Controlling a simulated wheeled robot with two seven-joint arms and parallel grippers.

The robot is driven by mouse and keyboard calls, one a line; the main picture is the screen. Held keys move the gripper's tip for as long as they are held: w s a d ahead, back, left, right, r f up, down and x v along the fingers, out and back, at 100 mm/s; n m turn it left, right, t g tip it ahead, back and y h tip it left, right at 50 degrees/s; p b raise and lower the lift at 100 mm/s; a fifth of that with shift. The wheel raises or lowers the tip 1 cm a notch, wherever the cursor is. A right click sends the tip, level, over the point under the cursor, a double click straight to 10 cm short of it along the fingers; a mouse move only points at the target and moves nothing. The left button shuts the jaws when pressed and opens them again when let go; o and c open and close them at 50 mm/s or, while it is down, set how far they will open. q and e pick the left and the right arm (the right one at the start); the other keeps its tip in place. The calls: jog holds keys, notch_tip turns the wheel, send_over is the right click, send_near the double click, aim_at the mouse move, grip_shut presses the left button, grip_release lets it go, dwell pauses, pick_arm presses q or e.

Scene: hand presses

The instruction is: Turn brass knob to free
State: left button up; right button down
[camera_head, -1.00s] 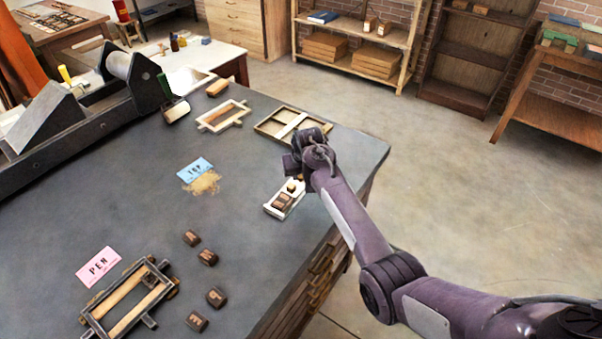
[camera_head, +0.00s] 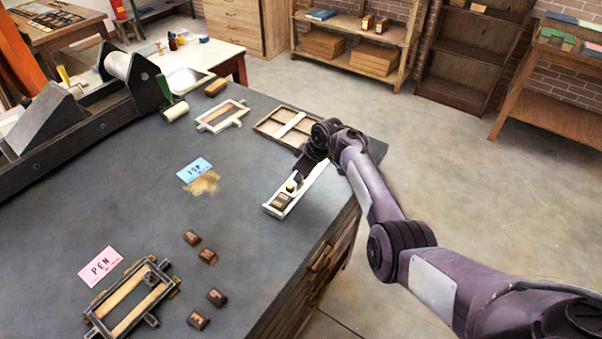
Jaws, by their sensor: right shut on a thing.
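A narrow white metal tray (camera_head: 316,180) lies near the right edge of the dark table. A brown wooden block (camera_head: 281,201) sits in its near end. Just behind the block is a small yellow brass knob (camera_head: 291,186). My right gripper (camera_head: 297,178) comes down from the upper right over the tray. Its dark fingers are shut at the knob, and the knob shows only in part below them. The exact contact is too small to see. My left gripper is not in view.
A divided wooden frame (camera_head: 284,127) lies close behind my right gripper. Several type blocks (camera_head: 208,257), a pink PEN card (camera_head: 100,266) and a metal frame (camera_head: 130,301) lie at the front left. A blue card (camera_head: 194,170) is left of the tray. The table's middle is clear.

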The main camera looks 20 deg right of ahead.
jog(key=shift+w+d+f+n+y+b, duration=0.15)
jog(key=shift+n+y+b, duration=0.15)
jog(key=shift+n+b, duration=0.5)
jog(key=n+g+b, duration=0.1)
jog(key=n+b, duration=0.2)
jog(key=b, duration=0.1)
jog(key=n+g+y+b, duration=0.1)
jog(key=n+b, duration=0.2)
jog(key=b, duration=0.2)
jog(key=shift+w+f+b, duration=0.1)
jog(key=shift+w+b, duration=0.05)
jog(key=shift+b, duration=0.15)
jog(key=shift+r+n+g+b, duration=0.2)
jog(key=shift+n+g+b, duration=0.25)
jog(key=shift+b, duration=0.3)
jog(key=c, duration=1.3)
grip_release()
jog(key=v, duration=0.8)
